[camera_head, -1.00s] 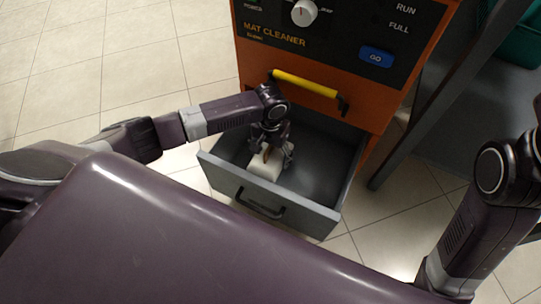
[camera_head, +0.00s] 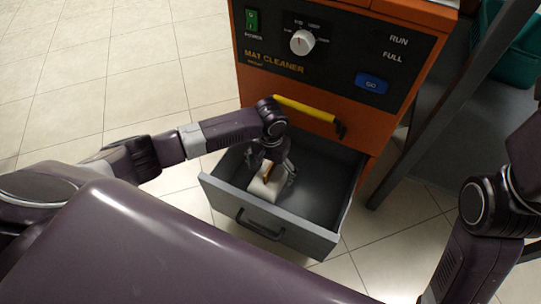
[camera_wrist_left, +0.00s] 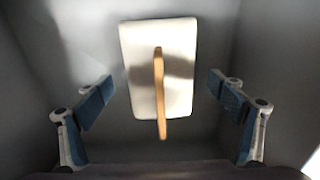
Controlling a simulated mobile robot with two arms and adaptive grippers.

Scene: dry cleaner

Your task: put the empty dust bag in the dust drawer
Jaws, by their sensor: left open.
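The dust drawer (camera_head: 322,205) is a grey open drawer pulled out from the lower front of the orange mat cleaner (camera_head: 345,75). The dust bag (camera_head: 262,188) is a white block-like bag with a tan strip, lying inside the left part of the drawer. It shows between the fingers in the left wrist view (camera_wrist_left: 180,60), its strip running lengthwise. My left gripper (camera_head: 272,176) is inside the drawer over the bag. Its two fingers are spread wide (camera_wrist_left: 162,103), with gaps on both sides of the bag. My right arm shows at the right, but its gripper is out of frame.
A yellow handle (camera_head: 305,108) sticks out above the drawer. The drawer's front has a dark handle (camera_head: 260,224). A grey metal post (camera_head: 440,110) and a teal bin (camera_head: 512,45) stand at the right. The drawer's right half is empty.

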